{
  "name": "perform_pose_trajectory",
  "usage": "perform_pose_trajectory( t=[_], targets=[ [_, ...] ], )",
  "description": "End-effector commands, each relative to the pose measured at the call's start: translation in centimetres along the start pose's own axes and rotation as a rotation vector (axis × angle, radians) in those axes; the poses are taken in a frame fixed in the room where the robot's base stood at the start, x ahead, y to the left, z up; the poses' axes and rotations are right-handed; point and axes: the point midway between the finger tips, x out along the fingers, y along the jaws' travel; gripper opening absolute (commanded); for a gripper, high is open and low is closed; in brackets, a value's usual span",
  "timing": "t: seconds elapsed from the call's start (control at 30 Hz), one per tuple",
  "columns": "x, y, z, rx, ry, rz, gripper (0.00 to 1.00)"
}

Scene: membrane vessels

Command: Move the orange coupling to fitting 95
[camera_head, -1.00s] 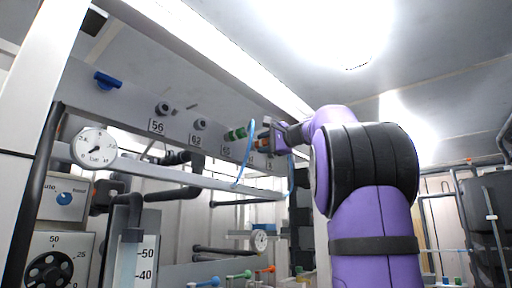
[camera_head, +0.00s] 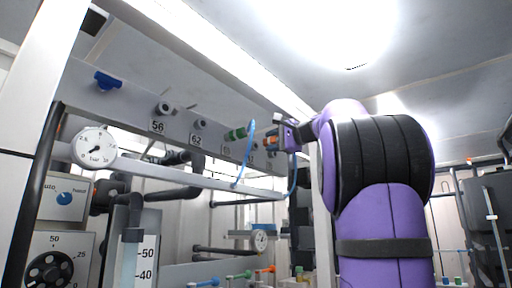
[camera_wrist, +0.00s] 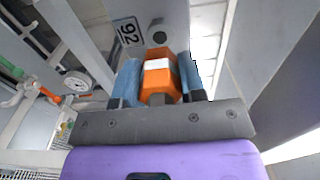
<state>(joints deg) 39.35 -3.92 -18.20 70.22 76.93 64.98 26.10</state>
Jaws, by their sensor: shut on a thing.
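The orange coupling (camera_wrist: 157,78), with a white patch, sits between the two blue fingers of my gripper (camera_wrist: 158,88) in the wrist view. My gripper is shut on it. In the head view the coupling (camera_head: 270,142) shows small at the grey panel's far end, with my gripper (camera_head: 280,138) around it. In the wrist view a round dark fitting (camera_wrist: 158,38) lies beyond the coupling, beside a label (camera_wrist: 128,32) that appears to read 92. Whether the coupling touches a fitting is unclear. No label 95 is readable.
The grey panel (camera_head: 130,105) carries fittings labelled 56 (camera_head: 165,108) and 62 (camera_head: 200,124). A green coupling (camera_head: 237,134) with a blue hose (camera_head: 248,155) is left of my gripper. A rail (camera_head: 170,173) runs below. A gauge (camera_head: 94,147) is at left.

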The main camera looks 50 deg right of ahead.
Motion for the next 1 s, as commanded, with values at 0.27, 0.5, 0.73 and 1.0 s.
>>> perform_pose_trajectory(
  t=[0.27,0.5,0.73,1.0],
  targets=[
    [-1.0,0.0,0.0,0.0,0.001,-0.001,0.0],
    [-1.8,0.0,0.0,0.001,0.001,-0.001,0.0],
    [-1.9,0.0,0.0,0.0,0.0,0.0,0.0],
    [-1.9,0.0,0.1,0.0,-0.001,0.0,0.0]
  ],
)
